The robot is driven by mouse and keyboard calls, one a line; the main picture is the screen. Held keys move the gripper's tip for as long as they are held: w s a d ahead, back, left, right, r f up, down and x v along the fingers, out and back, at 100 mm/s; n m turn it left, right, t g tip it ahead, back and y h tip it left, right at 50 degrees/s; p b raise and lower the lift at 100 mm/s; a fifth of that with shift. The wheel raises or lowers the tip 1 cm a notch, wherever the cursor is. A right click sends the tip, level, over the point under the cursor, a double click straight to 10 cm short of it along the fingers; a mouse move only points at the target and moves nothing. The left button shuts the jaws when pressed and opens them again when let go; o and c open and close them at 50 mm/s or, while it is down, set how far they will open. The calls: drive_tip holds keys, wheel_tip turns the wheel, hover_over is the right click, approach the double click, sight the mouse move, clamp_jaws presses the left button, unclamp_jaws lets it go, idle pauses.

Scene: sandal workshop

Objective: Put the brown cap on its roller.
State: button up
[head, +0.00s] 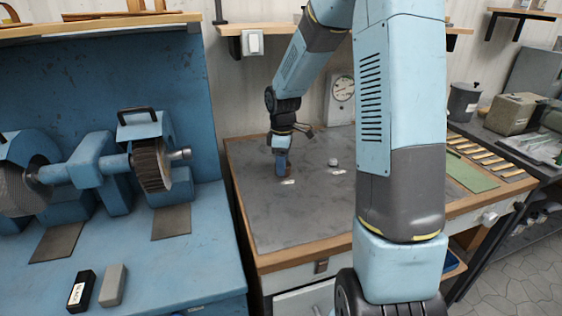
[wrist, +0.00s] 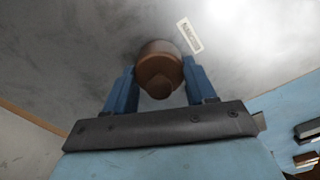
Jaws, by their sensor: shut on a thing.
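The brown cap (wrist: 160,62), round with a smaller knob on the near side, sits between the two blue fingers of my gripper (wrist: 155,82) in the wrist view. My gripper is shut on it. In the head view my gripper (head: 282,168) points down at the grey worktop, close to a small white label (head: 288,182). The cap is mostly hidden by the fingers there. The label also shows in the wrist view (wrist: 189,36), just beyond the cap. I cannot make out the roller for certain in either view.
The grey worktop (head: 265,215) has a wooden edge and much free room. A small pale round thing (head: 333,162) stands right of my gripper, near another white label (head: 339,171). A dial scale (head: 342,92) stands behind. A blue grinding machine (head: 98,160) is at left.

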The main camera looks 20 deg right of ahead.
drive_tip(key=o, duration=1.1)
drive_tip(key=shift+r, duration=0.15)
wheel_tip(320, 180, up, 12)
drive_tip(key=s+r+m+t, duration=0.3)
drive_tip(key=s+r+m, duration=0.45)
drive_tip(key=s, duration=0.65)
drive_tip(key=s+m+t, duration=0.1)
drive_tip(key=s, duration=0.3)
drive_tip(key=s+r+m, duration=0.1)
drive_tip(key=s+m, duration=0.1)
drive_tip(key=s, duration=0.3)
drive_tip(key=s+r+m+t, duration=0.1)
drive_tip(key=s+m, duration=0.1)
drive_tip(key=s, duration=0.3)
drive_tip(key=shift+s+r+t, duration=0.2)
drive_tip(key=shift+r+t, duration=0.05)
drive_tip(key=shift+t, duration=0.05)
